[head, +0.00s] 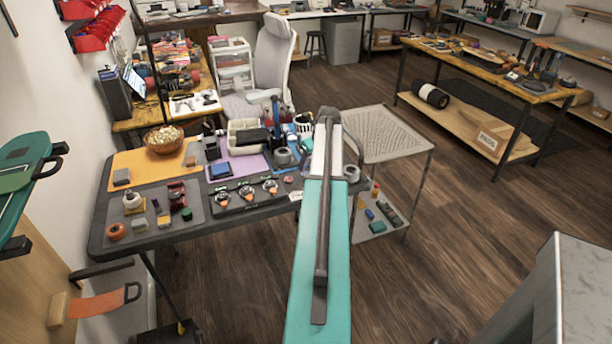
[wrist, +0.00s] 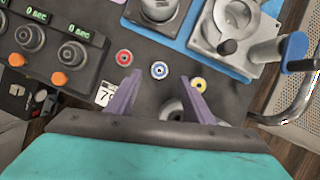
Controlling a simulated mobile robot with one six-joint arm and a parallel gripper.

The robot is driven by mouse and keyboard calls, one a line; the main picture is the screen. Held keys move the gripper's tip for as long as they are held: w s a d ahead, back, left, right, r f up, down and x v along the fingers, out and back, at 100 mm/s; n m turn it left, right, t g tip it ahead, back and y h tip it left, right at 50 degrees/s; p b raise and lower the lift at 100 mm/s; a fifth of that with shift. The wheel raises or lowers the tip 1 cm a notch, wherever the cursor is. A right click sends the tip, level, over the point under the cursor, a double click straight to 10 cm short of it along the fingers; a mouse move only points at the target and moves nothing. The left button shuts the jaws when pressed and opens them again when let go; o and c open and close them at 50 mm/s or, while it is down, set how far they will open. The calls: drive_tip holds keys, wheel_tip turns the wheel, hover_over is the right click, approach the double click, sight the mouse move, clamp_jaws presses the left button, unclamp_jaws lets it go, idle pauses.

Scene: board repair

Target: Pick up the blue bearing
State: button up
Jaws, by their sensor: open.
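The blue bearing (wrist: 159,70) is a small ring with a pale face and blue centre, lying flat on the dark table in the wrist view. A red bearing (wrist: 124,57) lies to its left and a yellow one (wrist: 198,84) to its right. My gripper (wrist: 160,76) is open, with its two purple fingers apart. The blue bearing shows between the fingertips, and nothing is held. The height of the fingers above the table is hard to tell. In the head view my arm hides the blue bearing and the gripper.
A device with timer displays and orange knobs (wrist: 52,50) stands left of the bearings. Grey metal fixtures (wrist: 238,25) on a blue mat are beyond them. A grey ring (wrist: 172,110) is partly hidden near my right finger. A wire-mesh cart (head: 385,135) stands right of the table (head: 225,222).

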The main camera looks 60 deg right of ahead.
sight(305, 174)
drive_tip(key=shift+w+f, duration=0.1)
drive_tip(key=shift+f, duration=0.15)
drive_tip(key=shift+p+x, duration=0.75)
drive_tip(key=shift+x, duration=1.85)
drive_tip(key=c, duration=1.1)
